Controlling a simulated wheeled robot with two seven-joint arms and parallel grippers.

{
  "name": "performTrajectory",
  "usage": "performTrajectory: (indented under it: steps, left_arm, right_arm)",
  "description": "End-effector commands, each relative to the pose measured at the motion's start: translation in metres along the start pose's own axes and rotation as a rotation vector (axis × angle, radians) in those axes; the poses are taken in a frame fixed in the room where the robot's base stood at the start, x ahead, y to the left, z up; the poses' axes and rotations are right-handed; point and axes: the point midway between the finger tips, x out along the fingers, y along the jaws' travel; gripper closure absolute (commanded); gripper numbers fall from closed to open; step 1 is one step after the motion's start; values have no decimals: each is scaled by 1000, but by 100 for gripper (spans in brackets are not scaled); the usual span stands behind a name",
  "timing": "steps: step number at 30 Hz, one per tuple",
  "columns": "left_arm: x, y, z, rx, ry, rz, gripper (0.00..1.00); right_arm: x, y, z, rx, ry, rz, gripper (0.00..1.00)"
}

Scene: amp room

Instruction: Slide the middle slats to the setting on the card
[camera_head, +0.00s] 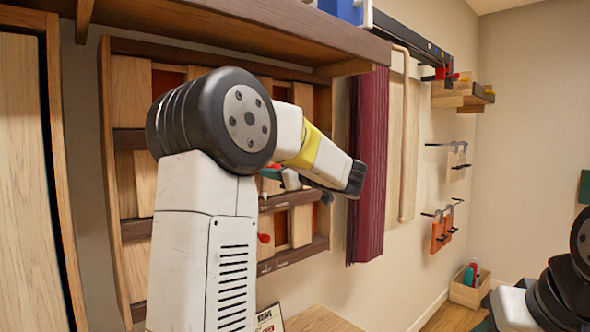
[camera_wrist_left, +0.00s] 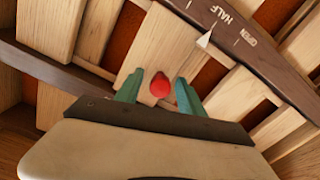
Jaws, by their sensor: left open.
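The slatted wooden panel (camera_head: 128,140) hangs on the wall, with pale slats, red-brown gaps and dark rails. My left arm covers much of it in the head view. My left gripper (camera_wrist_left: 160,90) is open, its green fingertips on either side of a red knob (camera_wrist_left: 160,85) on a pale slat (camera_wrist_left: 145,48). I cannot tell whether they touch it. A white pointer (camera_wrist_left: 204,40) sits by the rail (camera_wrist_left: 265,45), close to the word HALF; OPEN is further right. The card (camera_head: 269,319) stands low in the head view, mostly cut off and unreadable.
A shelf (camera_head: 260,25) juts out above the panel. A dark red pleated piece (camera_head: 369,170) hangs right of it. Another red knob (camera_head: 264,238) shows lower on the panel. Clamps hang on the right wall, and a wooden box (camera_head: 468,291) stands below. Part of my right arm shows at lower right.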

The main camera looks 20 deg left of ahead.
Motion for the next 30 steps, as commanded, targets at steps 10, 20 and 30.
performTrajectory:
  steps: [10, 20, 30]
  left_arm:
    - [1, 0, 0, 0, 0, 1, 74]
    - [1, 0, 0, 0, 0, 1, 100]
    - [1, 0, 0, 0, 0, 1, 100]
  right_arm:
    - [0, 0, 0, 0, 0, 0, 54]
    - [0, 0, 0, 0, 0, 0, 54]
    - [0, 0, 0, 0, 0, 0, 54]
